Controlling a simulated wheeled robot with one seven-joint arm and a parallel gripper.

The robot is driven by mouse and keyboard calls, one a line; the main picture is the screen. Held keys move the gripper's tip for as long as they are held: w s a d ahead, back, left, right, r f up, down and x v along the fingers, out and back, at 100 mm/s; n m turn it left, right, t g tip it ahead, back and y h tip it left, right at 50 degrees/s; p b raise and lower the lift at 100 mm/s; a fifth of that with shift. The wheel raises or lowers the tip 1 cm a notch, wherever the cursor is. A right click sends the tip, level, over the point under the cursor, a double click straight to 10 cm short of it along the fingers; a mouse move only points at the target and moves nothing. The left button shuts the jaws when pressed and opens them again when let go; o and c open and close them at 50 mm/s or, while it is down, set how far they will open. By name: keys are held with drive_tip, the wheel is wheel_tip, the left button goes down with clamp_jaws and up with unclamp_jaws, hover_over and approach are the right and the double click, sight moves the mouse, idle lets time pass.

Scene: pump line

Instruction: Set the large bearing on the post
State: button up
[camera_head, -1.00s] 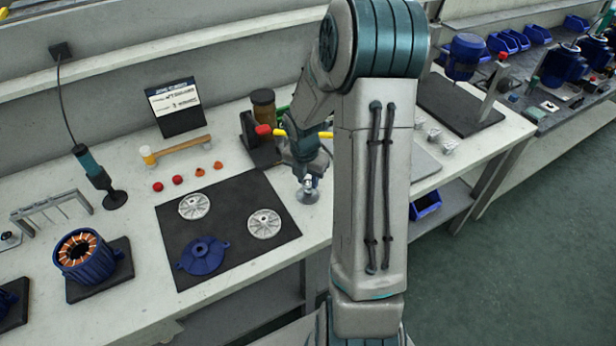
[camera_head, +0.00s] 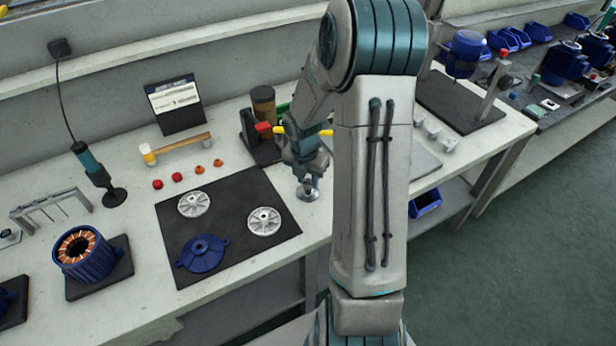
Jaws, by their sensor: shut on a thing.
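My gripper (camera_head: 308,180) points down at the back of the bench, just right of the black mat. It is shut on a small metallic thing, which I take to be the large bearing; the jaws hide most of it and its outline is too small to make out. Directly below the jaws is a small silver post with a round base (camera_head: 308,195), standing on the bench top. The jaws are close above or around the upper part of the post. I cannot tell whether the bearing touches the post or is around it.
A copper-wound blue stator (camera_head: 86,252) stands at left.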

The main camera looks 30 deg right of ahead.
drive_tip(key=shift+f, duration=0.25)
drive_tip(key=o, duration=1.2)
drive_tip(key=shift+c, duration=0.2)
wheel_tip(320, 180, up, 6)
drive_tip(key=p, duration=0.6)
drive_tip(key=shift+r+p, duration=0.1)
drive_tip(key=shift+p, duration=0.2)
